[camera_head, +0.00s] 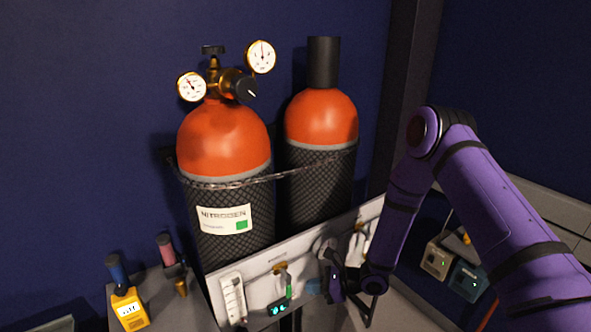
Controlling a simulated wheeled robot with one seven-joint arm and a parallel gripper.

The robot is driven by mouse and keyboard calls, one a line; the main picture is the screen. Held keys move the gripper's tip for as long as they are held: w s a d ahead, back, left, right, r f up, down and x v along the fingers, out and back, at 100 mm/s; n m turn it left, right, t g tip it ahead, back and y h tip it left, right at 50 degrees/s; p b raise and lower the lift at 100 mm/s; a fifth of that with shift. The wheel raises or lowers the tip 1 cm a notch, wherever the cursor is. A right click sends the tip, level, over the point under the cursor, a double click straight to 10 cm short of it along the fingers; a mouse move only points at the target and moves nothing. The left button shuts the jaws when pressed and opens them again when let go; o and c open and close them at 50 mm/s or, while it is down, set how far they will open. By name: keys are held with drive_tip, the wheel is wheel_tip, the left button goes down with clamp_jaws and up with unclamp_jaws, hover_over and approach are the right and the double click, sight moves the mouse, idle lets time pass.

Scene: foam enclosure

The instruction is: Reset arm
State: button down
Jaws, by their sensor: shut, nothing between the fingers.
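My purple arm (478,190) reaches in from the lower right and bends down at its elbow. My gripper (368,306) is at the lower middle, in front of the white panel. It is small and dark in this view, is shut, and no held object shows. Part of the panel behind it is hidden by the arm.
Two orange gas cylinders, a left one with gauges (224,140) and a right one with a black cap (320,118), stand behind a white panel (258,262). A yellow meter (130,308) is at lower left. Small boxes (436,260) sit at right, near my arm.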

drive_tip(key=s+d+r+n+g+h, duration=0.1)
drive_tip(key=s+d+r+n, duration=0.2)
drive_tip(key=r, duration=0.8)
drive_tip(key=s+d+r+n+g+h, duration=0.1)
drive_tip(key=d+r+n+g, duration=0.1)
drive_tip(key=r+n, duration=0.65)
drive_tip(key=s+d+r+n+g+h, duration=0.1)
drive_tip(key=s+d+r+n, duration=0.15)
drive_tip(key=r, duration=1.05)
drive_tip(key=s+d+r+n+t+h, duration=0.3)
drive_tip(key=s+d+r+h, duration=0.2)
drive_tip(key=s+d+r, duration=0.3)
drive_tip(key=s+d+r+n+t+h, duration=0.3)
drive_tip(key=s+d+r, duration=0.6)
drive_tip(key=s, duration=0.4)
drive_tip(key=shift+s+d+r+t+h, duration=0.3)
drive_tip(key=shift+d+t+h, duration=0.1)
drive_tip(key=shift+h, duration=0.5)
drive_tip(key=shift+a, duration=0.1)
